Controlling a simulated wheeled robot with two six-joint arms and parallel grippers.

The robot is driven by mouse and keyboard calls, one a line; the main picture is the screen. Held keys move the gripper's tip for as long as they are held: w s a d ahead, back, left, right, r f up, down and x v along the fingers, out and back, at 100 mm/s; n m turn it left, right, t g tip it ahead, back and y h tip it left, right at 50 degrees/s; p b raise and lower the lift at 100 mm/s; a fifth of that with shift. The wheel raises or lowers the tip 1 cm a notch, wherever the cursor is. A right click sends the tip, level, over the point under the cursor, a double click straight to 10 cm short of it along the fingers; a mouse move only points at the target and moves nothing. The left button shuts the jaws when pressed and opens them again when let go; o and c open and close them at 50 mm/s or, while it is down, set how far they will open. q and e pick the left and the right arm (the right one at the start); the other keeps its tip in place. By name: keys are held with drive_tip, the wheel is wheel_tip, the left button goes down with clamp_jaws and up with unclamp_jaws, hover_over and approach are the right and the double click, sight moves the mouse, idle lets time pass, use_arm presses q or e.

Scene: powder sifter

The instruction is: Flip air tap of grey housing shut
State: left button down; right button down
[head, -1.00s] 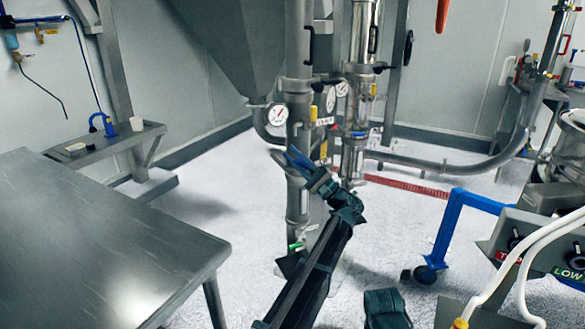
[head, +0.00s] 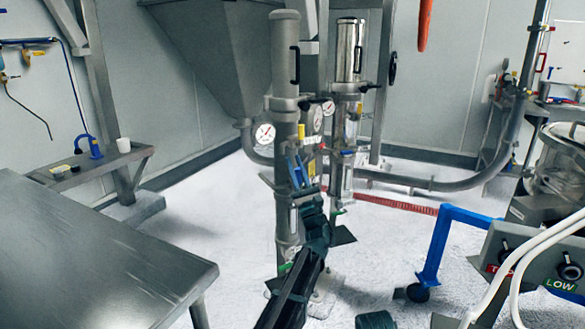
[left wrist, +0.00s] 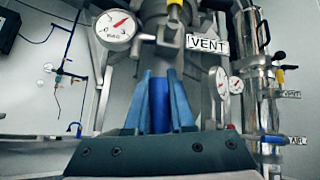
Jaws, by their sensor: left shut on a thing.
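The grey housing (head: 286,70) is the dull upright cylinder, left of a shiny chrome one. My left gripper (head: 297,168) is at its lower front, pointing up. In the left wrist view its two blue fingers (left wrist: 160,92) stand either side of a darker blue handle (left wrist: 160,108), apparently the air tap's, and are shut on it. The handle's pivot and exact angle are hidden by the fingers and gripper body. A yellow-handled tap (left wrist: 174,12) with a VENT label (left wrist: 207,44) is just above.
A pressure gauge (left wrist: 116,29) is close at the fingers' upper left. The chrome housing (head: 349,55), with its own blue AIR tap (left wrist: 274,139), stands close on the right. A steel table (head: 90,255) is at left, and a blue frame (head: 437,245) at right.

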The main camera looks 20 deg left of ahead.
use_arm(q)
drive_tip(key=shift+w+m+t+h, duration=0.1)
drive_tip(key=shift+m+t+h, duration=0.4)
drive_tip(key=c, duration=0.8)
unclamp_jaws()
drive_tip(key=shift+o, duration=0.2)
drive_tip(key=shift+d, duration=0.1)
drive_tip(key=b+v, duration=1)
drive_tip(key=v, duration=0.4)
drive_tip(key=shift+r, duration=0.1)
drive_tip(key=shift+c, duration=0.4)
